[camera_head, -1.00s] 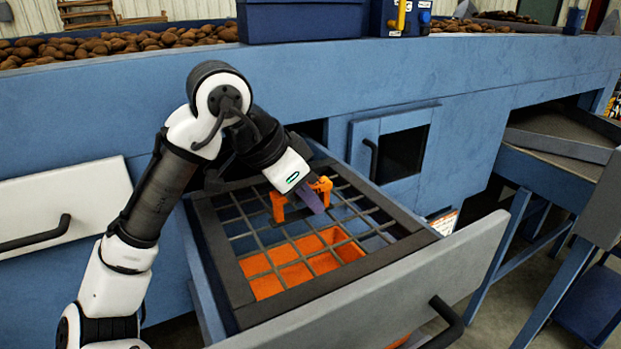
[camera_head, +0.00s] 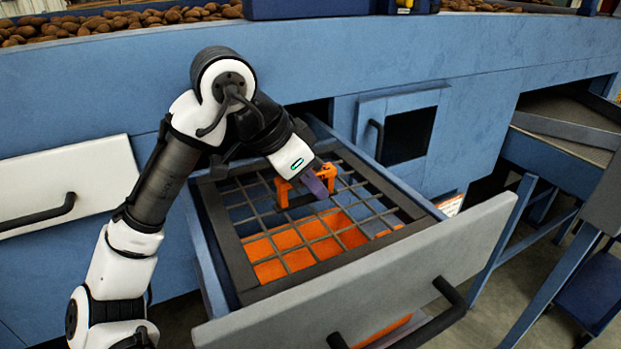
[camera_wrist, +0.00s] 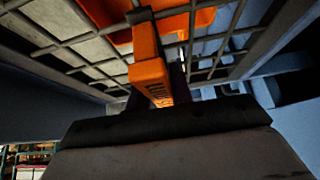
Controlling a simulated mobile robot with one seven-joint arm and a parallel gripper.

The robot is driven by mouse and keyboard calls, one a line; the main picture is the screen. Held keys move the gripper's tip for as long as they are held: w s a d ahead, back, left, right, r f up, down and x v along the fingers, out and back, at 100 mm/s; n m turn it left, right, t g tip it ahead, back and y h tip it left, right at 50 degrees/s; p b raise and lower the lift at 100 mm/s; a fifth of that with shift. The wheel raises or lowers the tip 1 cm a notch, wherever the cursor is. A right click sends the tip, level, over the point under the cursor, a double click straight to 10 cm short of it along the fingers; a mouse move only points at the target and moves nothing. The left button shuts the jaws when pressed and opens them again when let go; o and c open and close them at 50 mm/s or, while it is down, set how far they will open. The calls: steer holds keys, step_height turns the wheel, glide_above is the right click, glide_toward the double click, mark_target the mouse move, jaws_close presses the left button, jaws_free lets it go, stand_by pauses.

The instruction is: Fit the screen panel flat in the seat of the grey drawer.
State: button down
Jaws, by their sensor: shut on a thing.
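The screen panel (camera_head: 254,288) is a dark frame with a grid of thin bars and an orange handle (camera_head: 304,178) standing across its middle. It lies over the open grey drawer (camera_head: 400,278), roughly in line with the drawer's sides. I cannot tell whether it rests flat in the seat or is slightly raised. My gripper (camera_head: 318,185) is shut on the handle from above, and its fingers hide part of the handle. In the wrist view the orange handle (camera_wrist: 150,72) runs into the jaws, with the grid bars (camera_wrist: 60,45) on both sides.
An orange bin (camera_head: 290,250) shows below the grid. The drawer extends from a blue machine (camera_head: 390,50), with a small door (camera_head: 405,130) behind it. Another drawer front (camera_head: 60,185) is at the left. A sloped chute (camera_head: 565,125) stands at the right.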

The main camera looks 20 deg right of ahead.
steer(key=shift+f, duration=0.2)
steer(key=c, duration=1.3)
jaws_free()
steer(key=shift+o, duration=0.7)
steer(key=shift+f, duration=0.1)
steer(key=b+v, duration=0.2)
steer(key=v, duration=1.2)
steer(key=shift+b, duration=0.3)
